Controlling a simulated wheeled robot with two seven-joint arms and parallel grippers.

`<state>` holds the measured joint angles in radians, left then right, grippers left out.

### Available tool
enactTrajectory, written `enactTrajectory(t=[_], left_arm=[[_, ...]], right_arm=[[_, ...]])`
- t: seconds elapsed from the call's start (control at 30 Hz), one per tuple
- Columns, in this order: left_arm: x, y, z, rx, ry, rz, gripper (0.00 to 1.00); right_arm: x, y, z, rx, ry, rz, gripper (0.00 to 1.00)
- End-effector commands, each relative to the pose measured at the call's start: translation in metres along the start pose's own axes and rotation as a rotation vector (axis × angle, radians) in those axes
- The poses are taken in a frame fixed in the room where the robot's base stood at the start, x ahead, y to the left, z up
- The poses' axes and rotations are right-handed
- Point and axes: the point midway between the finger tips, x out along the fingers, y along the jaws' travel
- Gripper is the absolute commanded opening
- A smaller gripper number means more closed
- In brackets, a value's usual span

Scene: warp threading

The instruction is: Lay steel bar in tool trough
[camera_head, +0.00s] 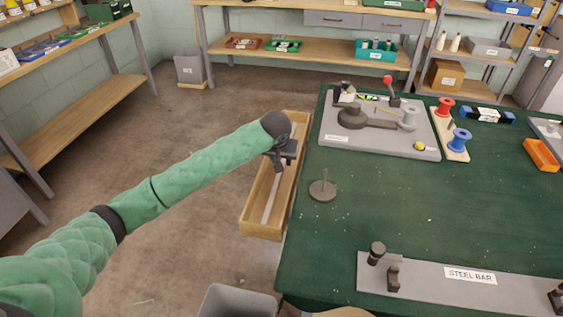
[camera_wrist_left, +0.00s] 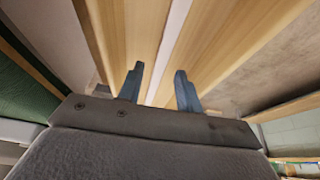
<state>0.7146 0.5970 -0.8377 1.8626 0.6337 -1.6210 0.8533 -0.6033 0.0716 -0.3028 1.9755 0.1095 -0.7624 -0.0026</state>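The wooden tool trough (camera_head: 246,212) hangs along the left edge of the green table. A pale, long strip that looks like the steel bar (camera_head: 270,199) lies lengthwise on its floor. In the left wrist view the pale bar (camera_wrist_left: 170,45) runs between wooden boards (camera_wrist_left: 215,50), beyond the fingertips. My left gripper (camera_head: 280,165) is over the trough, above the bar. In the left wrist view its two fingers (camera_wrist_left: 160,82) are apart, with nothing gripped between them. My right gripper is not in view.
A grey plate labelled STEEL BAR (camera_head: 425,283) has dark posts and shows no bar on it. A grey fixture board (camera_head: 375,143), a round base with a pin (camera_head: 322,191) and spools (camera_head: 459,140) stand on the table. A grey bin (camera_head: 237,302) stands below the trough's near end.

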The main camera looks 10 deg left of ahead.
Motion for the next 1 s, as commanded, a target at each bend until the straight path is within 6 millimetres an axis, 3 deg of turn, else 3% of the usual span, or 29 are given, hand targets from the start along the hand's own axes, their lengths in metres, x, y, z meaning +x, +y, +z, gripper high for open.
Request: enactTrajectory(t=[0.3,0.5,0.7,1.0], left_arm=[[-0.063,0.000,-0.001,0.001,0.003,0.001,0.35],[-0.090,0.000,-0.001,0.000,0.001,0.001,0.35],[-0.102,0.000,0.000,0.000,0.001,0.000,0.35],[-0.103,0.000,0.000,0.000,0.000,0.000,0.35]], right_arm=[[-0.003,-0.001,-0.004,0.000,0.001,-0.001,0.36],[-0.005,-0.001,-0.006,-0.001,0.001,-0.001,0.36],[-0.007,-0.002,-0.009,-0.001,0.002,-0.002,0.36],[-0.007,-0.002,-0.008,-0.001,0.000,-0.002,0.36]])
